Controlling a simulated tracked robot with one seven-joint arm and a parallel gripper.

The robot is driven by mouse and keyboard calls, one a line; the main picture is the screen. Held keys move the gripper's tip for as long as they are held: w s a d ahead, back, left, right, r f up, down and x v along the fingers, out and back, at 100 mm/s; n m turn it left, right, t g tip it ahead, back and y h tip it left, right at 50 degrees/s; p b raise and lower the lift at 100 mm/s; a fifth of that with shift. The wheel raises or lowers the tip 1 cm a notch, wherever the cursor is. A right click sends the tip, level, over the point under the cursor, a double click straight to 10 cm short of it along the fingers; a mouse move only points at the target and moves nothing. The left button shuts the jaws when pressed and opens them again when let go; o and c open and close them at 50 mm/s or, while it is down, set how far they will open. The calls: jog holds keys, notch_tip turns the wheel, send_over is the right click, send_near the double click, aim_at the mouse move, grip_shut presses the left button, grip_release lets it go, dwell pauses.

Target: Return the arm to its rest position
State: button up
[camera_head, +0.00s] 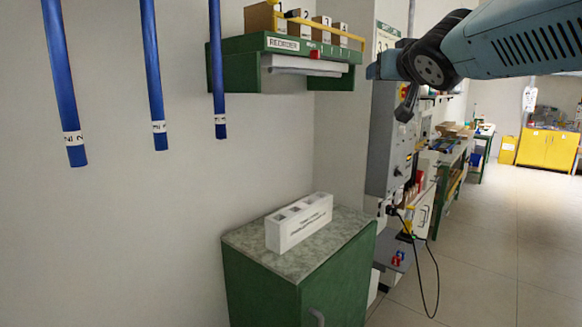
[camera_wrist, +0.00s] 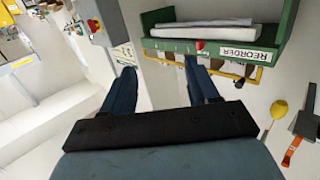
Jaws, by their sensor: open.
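My gripper (camera_wrist: 160,82) shows in the wrist view with its two blue fingers spread apart and nothing between them. In the head view my blue-grey arm (camera_head: 515,38) reaches in from the upper right. Its end is near the green shelf's right side, in front of the wall column. The exact fingertips are hard to make out in the head view. In the wrist view the green shelf (camera_wrist: 217,45) with its REORDER label lies beyond the fingers; I cannot tell whether they are close to it.
The green REORDER shelf (camera_head: 262,48) holds several cardboard boxes. Blue rods (camera_head: 154,75) hang at the left. A white block with square holes (camera_head: 299,226) stands on a green cabinet (camera_head: 262,292). A grey machine (camera_head: 391,140) stands behind my arm's end. Floor (camera_head: 490,250) at right is open.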

jog(key=s+d+f+g, duration=0.1)
jog(key=s+f+g, duration=0.4)
jog(key=s+f, duration=0.5)
jog(key=s+d+f+g, duration=0.2)
jog(key=s+f+g, duration=0.4)
jog(key=s+f, duration=0.5)
notch_tip(320, 180, down, 6)
jog(key=shift+s+d+f+m+h, duration=0.2)
jog(key=shift+m+h, duration=0.1)
jog(key=shift+h, duration=0.1)
